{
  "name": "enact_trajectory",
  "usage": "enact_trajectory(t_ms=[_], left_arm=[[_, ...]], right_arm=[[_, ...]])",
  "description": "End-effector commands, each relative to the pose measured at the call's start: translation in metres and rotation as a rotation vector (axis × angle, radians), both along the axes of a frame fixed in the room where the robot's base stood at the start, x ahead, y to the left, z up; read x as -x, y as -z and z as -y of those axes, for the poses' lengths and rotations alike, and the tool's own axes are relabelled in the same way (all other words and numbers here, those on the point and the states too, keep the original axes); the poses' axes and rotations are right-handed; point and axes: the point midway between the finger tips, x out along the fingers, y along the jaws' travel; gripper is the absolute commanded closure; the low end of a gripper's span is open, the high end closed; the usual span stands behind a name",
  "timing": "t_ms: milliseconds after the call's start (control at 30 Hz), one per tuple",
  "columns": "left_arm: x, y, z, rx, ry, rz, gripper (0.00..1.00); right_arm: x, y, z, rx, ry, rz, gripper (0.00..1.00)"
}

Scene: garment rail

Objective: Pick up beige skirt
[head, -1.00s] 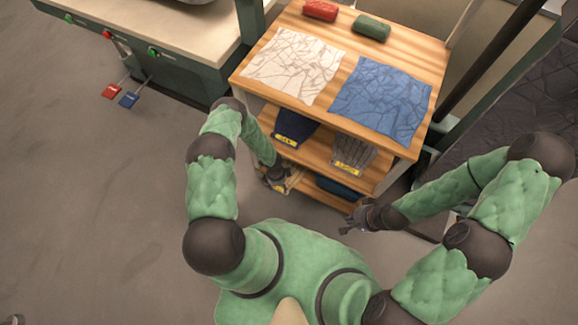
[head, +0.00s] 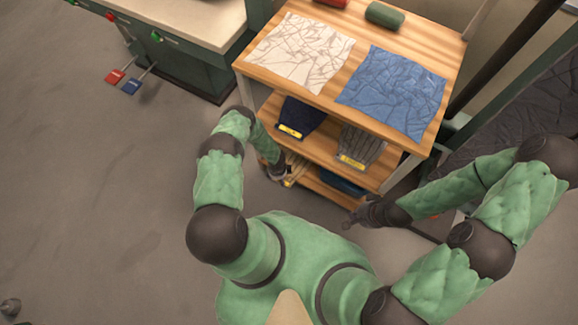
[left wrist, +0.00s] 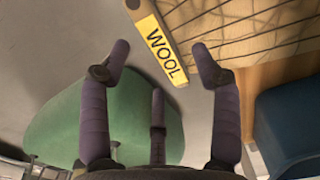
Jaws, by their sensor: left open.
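The beige skirt, a folded cloth with thin dark check lines (left wrist: 250,30), shows at the top right in the left wrist view, with a yellow WOOL label (left wrist: 160,50) on its near edge. In the head view only a small part of it (head: 296,168) shows on the lowest shelf. My left gripper (head: 280,172) is beside it there, partly hidden by my arm. In the left wrist view my left gripper (left wrist: 162,58) is open and empty, its fingertips just short of the label. My right gripper (head: 350,222) hangs right of the shelf's front; its fingers are too small to read.
The wooden shelf unit (head: 262,80) holds a white cloth (head: 300,52) and blue cloth (head: 395,92) on top. A navy garment (head: 300,115) and grey striped one (head: 360,148) lie above the skirt. A blue garment (left wrist: 295,120) lies right of it.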

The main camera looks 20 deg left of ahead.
Motion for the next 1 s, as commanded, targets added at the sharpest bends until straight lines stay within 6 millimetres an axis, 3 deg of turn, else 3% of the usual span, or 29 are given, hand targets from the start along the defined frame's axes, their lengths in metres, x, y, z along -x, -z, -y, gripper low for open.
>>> enact_trajectory(t_ms=[100, 300, 1000], left_arm=[[0.004, 0.021, 0.002, 0.002, 0.001, -0.002, 0.37], [0.003, 0.041, 0.002, 0.001, -0.001, -0.001, 0.37], [0.003, 0.044, 0.002, 0.001, 0.001, -0.001, 0.37]], right_arm=[[0.000, 0.015, 0.000, 0.000, 0.000, 0.000, 1.00], [0.000, 0.027, 0.000, 0.000, 0.000, 0.000, 1.00], [0.000, 0.026, 0.000, 0.000, 0.000, 0.000, 1.00]])
